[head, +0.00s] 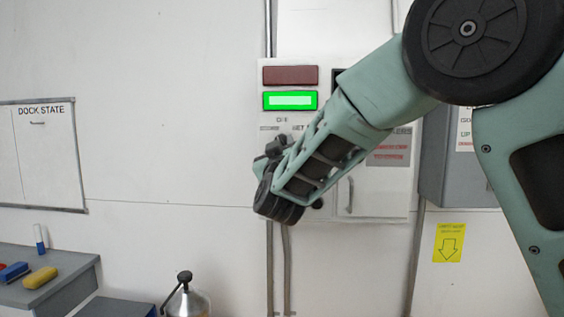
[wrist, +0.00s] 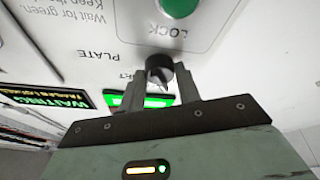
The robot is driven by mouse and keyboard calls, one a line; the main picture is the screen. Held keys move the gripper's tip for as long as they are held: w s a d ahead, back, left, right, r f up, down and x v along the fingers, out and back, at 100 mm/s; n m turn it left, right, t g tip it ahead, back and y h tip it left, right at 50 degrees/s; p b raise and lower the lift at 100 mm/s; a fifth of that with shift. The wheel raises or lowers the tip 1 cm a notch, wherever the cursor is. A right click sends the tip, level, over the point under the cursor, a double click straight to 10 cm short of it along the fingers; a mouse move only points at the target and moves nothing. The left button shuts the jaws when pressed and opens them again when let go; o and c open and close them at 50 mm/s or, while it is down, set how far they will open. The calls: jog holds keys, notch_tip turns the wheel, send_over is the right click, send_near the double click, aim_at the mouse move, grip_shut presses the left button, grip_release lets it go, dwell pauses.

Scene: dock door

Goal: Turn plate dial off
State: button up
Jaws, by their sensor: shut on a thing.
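The plate dial (wrist: 158,66) is a small black knob on the white control panel (head: 385,205), beside the word PLATE, which appears upside down in the wrist view. My gripper (wrist: 161,82) is shut on the dial, one finger on each side of it. The dial's exact setting is hard to read. In the head view my arm and wrist cover the dial. On the panel, a green lamp (head: 290,100) is lit below a dark red lamp (head: 290,75).
A whiteboard headed DOCK STATE (head: 42,150) hangs at left. A metal canister (head: 186,302) stands below the panel.

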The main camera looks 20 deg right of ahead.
jog(key=shift+w+a+m+g+h+b, duration=0.1)
jog(key=shift+m+g+h+b, duration=0.4)
jog(key=shift+m+b, duration=0.9)
jog(key=shift+s+a+m+g+h+b, duration=0.15)
jog(key=shift+m+h+b, duration=0.8)
jog(key=shift+m, duration=0.85)
jog(key=shift+w+d+m+g+h+b, duration=0.15)
jog(key=shift+m+g+h+b, duration=0.3)
jog(key=shift+m+b, duration=1)
jog(key=shift+a+m, duration=0.1)
jog(key=shift+m, duration=0.15)
jog(key=o, duration=1)
jog(key=b+v, duration=0.4)
jog(key=v, duration=1.3)
jog(key=shift+a+f, duration=0.15)
jog(key=shift+f, duration=0.05)
